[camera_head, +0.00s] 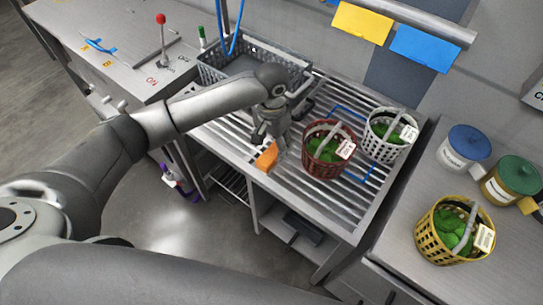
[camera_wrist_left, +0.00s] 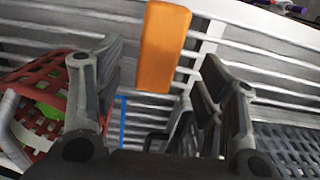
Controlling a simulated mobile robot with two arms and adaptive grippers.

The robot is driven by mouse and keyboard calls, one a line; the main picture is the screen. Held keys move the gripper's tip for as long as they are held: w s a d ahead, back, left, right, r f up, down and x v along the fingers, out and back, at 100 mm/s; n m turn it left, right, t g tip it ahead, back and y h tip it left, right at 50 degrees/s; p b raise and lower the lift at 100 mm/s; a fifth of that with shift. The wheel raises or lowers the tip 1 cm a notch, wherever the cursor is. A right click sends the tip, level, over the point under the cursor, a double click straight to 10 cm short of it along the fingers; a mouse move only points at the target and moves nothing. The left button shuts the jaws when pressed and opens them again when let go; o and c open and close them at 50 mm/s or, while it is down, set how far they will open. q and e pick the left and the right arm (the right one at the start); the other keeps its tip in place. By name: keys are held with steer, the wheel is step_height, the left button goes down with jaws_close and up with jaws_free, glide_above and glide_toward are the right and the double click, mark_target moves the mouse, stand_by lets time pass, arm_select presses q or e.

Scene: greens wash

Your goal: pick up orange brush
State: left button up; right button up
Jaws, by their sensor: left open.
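The orange brush (camera_head: 267,158) lies at the front edge of the slatted metal rack (camera_head: 297,205). My left gripper (camera_head: 271,137) is just behind and above it, pointing down. In the left wrist view the brush's orange block (camera_wrist_left: 163,47) shows ahead of and between the two open fingers (camera_wrist_left: 160,110), with nothing gripped. Only the orange block of the brush shows clearly; the rest of it cannot be made out. My right gripper is not in view.
A red basket of greens (camera_head: 313,158) stands close right of the gripper, with a white basket (camera_head: 382,151) behind it. A grey crate (camera_head: 212,75) is behind left. A yellow basket (camera_head: 428,243) stands on the right counter (camera_head: 405,265).

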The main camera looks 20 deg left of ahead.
mark_target(272, 154)
arm_select(q)
step_height(272, 154, down, 5)
steer(key=shift+s+r+p, duration=0.1)
steer(key=shift+s+p, duration=0.05)
steer(key=shift+p, duration=0.5)
steer(key=shift+f, duration=0.45)
steer(key=c, duration=1.1)
steer(key=shift+c, duration=0.2)
steer(key=shift+r, duration=0.1)
